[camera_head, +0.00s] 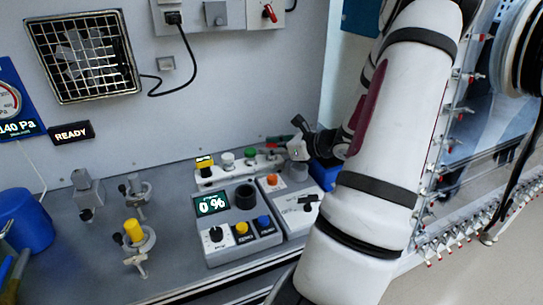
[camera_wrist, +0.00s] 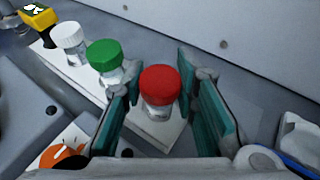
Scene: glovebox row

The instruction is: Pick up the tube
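A clear tube with a red cap (camera_wrist: 160,86) stands upright on a white rack (camera_wrist: 150,128) in the wrist view. My gripper (camera_wrist: 161,104) is open, with one teal-padded finger to the left of the tube and one to the right. Gaps show between the pads and the cap. Left of it stand a green-capped tube (camera_wrist: 105,58) and a white-capped tube (camera_wrist: 70,38), both outside the fingers. In the head view, my gripper (camera_head: 299,138) is at the right end of the rack, where the red-capped tube is largely hidden.
A grey device with a "0 %" display (camera_head: 211,204) and a dark round well (camera_head: 245,196) stands in front of the rack. The wall rises close behind. A blue object (camera_head: 324,174) is right of the gripper. A blue container (camera_head: 24,221) stands at far left.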

